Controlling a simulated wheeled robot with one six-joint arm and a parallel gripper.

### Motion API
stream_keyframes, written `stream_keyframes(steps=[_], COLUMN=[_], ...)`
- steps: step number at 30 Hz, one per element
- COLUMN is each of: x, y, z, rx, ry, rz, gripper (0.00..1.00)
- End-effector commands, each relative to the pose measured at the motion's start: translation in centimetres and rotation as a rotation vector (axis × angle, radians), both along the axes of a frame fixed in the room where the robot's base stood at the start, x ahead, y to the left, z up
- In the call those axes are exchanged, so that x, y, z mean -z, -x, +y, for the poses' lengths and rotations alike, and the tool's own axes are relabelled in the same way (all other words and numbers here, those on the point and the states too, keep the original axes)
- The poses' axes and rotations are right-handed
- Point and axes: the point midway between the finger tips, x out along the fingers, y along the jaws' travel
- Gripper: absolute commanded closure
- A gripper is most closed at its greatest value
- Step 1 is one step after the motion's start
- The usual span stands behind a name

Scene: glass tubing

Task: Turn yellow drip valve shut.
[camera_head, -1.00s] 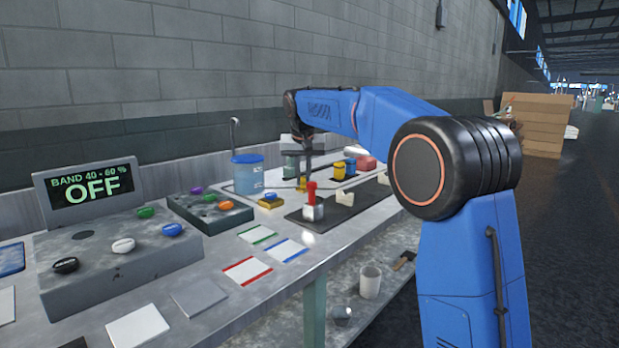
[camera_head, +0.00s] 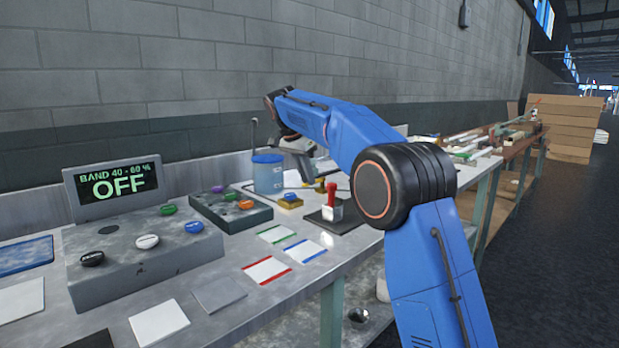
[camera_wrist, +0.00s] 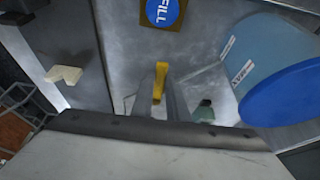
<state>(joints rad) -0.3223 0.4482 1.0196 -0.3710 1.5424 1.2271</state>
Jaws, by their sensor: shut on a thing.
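The yellow drip valve handle (camera_wrist: 159,82) shows in the wrist view between my two fingertips, with my gripper (camera_wrist: 158,95) shut on it. In the head view my gripper (camera_head: 312,180) reaches down at a slant just right of the blue tank, and only a small yellow bit (camera_head: 320,187) shows at its tip. The valve's body and tubing are mostly hidden by my fingers and arm.
The blue-lidded tank (camera_wrist: 290,95) stands close to the right of my fingers, and a block with a blue FILL button (camera_wrist: 162,12) lies beyond them. A white wedge (camera_wrist: 65,75) is at left. A red-handled item (camera_head: 331,208) stands nearby. The display (camera_head: 112,188) reads OFF.

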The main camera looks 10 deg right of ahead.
Motion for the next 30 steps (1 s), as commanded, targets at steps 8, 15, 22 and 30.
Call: stream_keyframes(steps=[8, 15, 22, 30], x=[-0.02, -0.02, -0.01, -0.15], y=[-0.26, -0.26, -0.26, -0.16], z=[0.18, 0.17, 0.16, 0.07], rx=[0.036, 0.037, 0.036, 0.036], ry=[0.0, -0.001, -0.001, -0.001], rz=[-0.001, -0.001, -0.001, -0.001], gripper=[1.0, 1.0, 0.67, 0.67])
